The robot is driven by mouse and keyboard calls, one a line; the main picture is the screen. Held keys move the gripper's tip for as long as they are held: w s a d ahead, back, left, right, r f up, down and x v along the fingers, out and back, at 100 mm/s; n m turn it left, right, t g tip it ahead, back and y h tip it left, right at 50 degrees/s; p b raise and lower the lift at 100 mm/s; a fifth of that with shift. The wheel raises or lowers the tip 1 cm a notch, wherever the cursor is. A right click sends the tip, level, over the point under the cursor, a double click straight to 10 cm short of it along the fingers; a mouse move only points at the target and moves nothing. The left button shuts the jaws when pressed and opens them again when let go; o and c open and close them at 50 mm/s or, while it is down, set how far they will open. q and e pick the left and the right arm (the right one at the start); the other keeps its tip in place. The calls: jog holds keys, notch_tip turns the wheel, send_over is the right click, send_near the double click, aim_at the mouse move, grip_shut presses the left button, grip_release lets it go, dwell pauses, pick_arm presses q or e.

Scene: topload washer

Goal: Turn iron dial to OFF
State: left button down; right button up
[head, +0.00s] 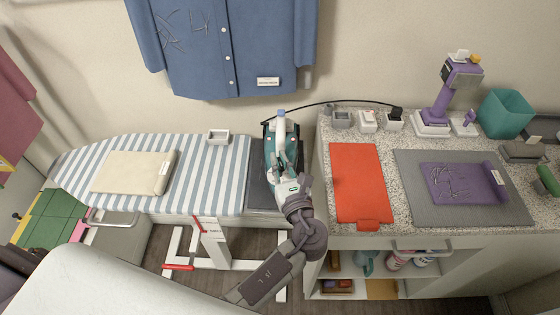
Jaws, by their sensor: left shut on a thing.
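The teal and white iron (282,131) stands on the dark rest pad (260,191) at the right end of the ironing board. My left gripper (285,174) reaches in from below and is shut at the near part of the iron. The gripper covers that part, so the dial and its setting are hidden, and I cannot tell exactly which part is between the fingers. My right gripper is not in view.
The striped ironing board (214,175) holds a folded cream cloth (130,172) and a small white dish (218,137). A black cord runs from the iron to the counter at right. A red mat (360,185) and grey mat (415,200) lie there. A blue shirt (225,50) hangs behind.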

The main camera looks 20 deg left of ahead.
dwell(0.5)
pick_arm(q)
jog(key=c, duration=1.2)
grip_release()
jog(key=shift+a, duration=0.1)
jog(key=v, duration=1.2)
jog(key=shift+w, duration=0.1)
